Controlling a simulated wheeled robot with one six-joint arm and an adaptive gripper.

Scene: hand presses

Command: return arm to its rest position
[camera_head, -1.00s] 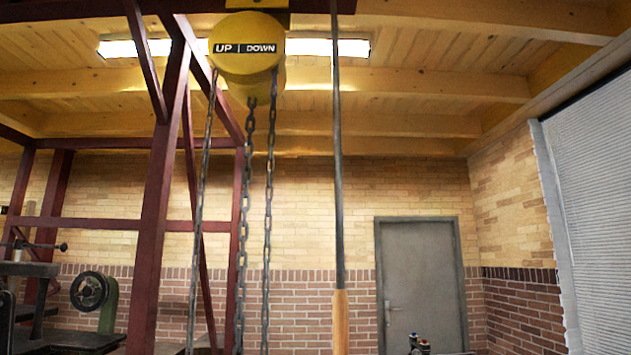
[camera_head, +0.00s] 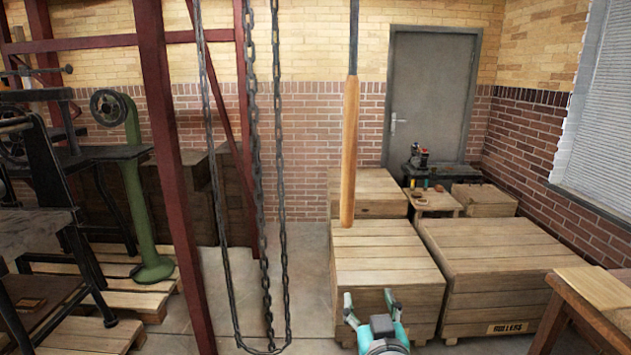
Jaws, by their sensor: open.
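My gripper (camera_head: 369,301) is at the bottom centre of the head view, with its two teal and grey fingers spread apart. It is open and nothing shows between the fingers. It appears in front of a wooden crate (camera_head: 385,262). The rest of my arm below the wrist is cut off by the bottom edge. A wooden handle (camera_head: 349,150) on a dark rod hangs above and left of the gripper, apart from it.
Hoist chains (camera_head: 254,160) hang left of centre beside a dark red steel frame (camera_head: 166,150). Presses on pallets stand at the left. A large crate (camera_head: 500,265) and a wooden table (camera_head: 600,295) are at the right. A grey door (camera_head: 430,95) is behind. Bare floor (camera_head: 305,270) shows between chains and crate.

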